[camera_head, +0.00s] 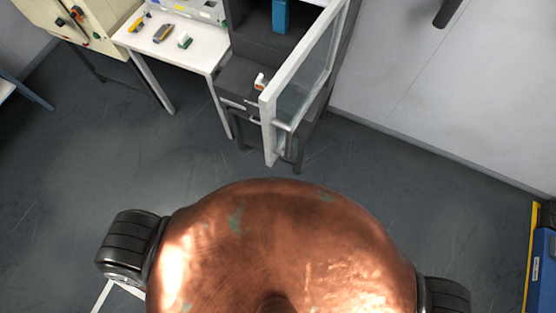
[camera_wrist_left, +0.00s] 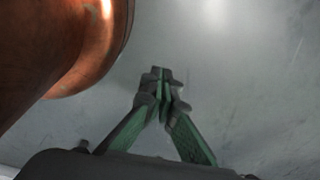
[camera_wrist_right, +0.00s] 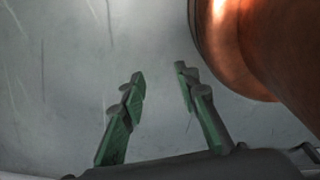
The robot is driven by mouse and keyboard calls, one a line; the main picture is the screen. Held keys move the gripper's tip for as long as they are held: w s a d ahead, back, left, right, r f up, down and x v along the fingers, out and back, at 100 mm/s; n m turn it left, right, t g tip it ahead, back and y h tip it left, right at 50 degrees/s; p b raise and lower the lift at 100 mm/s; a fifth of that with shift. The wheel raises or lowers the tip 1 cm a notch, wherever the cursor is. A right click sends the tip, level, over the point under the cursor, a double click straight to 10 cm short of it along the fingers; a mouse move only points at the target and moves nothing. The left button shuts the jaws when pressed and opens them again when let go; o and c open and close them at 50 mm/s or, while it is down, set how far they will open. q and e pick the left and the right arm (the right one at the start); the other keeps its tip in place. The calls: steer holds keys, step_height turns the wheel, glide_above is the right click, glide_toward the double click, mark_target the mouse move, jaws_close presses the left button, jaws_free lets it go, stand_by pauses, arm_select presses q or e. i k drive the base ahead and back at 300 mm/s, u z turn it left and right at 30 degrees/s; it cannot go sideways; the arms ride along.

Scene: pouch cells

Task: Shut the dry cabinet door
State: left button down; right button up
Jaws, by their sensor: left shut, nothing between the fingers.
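The dry cabinet (camera_head: 240,78) stands at the top middle of the head view, dark inside. Its door (camera_head: 268,112), a pale frame around a glass pane, stands open and swung out from the cabinet's right side. A handle (camera_head: 282,125) shows near the door's free edge. My left gripper (camera_wrist_left: 162,74) is shut and empty over bare floor in the left wrist view. My right gripper (camera_wrist_right: 160,72) is open and empty over the floor in the right wrist view. Neither gripper shows in the head view, and neither touches the door.
A blue item (camera_head: 281,14) and a small white-and-orange item (camera_head: 261,82) are inside the cabinet. A white table (camera_head: 190,58) with several small items stands left of it. A pale wall (camera_head: 430,90) runs along the right. The floor (camera_head: 400,200) before the cabinet is clear.

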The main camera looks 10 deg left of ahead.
mark_target(321, 68)
steer(key=u, duration=0.25)
steer(key=k, duration=0.6)
steer(key=u, duration=0.45)
